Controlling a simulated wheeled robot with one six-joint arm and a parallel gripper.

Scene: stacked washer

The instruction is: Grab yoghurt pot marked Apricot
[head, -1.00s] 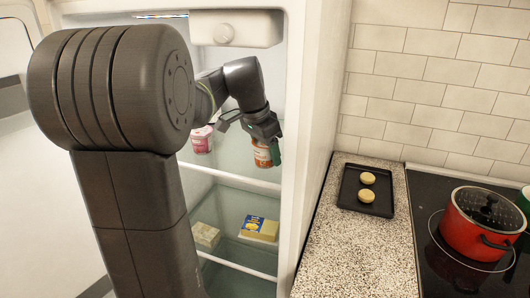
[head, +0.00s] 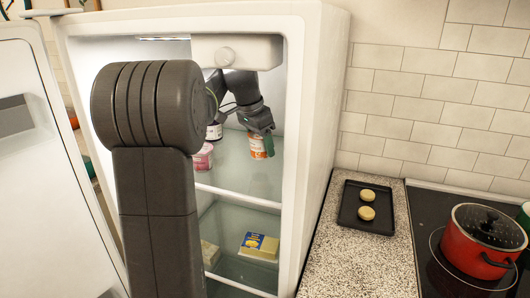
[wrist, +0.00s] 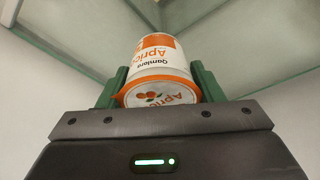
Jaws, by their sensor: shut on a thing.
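A white and orange yoghurt pot (head: 258,147) is in my gripper inside the fridge, above the upper glass shelf. In the head view my gripper (head: 262,144) reaches down from above and hides part of the pot. I cannot tell whether the pot's base touches the shelf.
A pink pot (head: 203,158) and a dark-labelled white pot (head: 214,132) stand left of my gripper. A yellow and blue packet (head: 259,246) lies on the lower shelf. The fridge's right wall is close by. The fridge door (head: 28,150) stands open at left.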

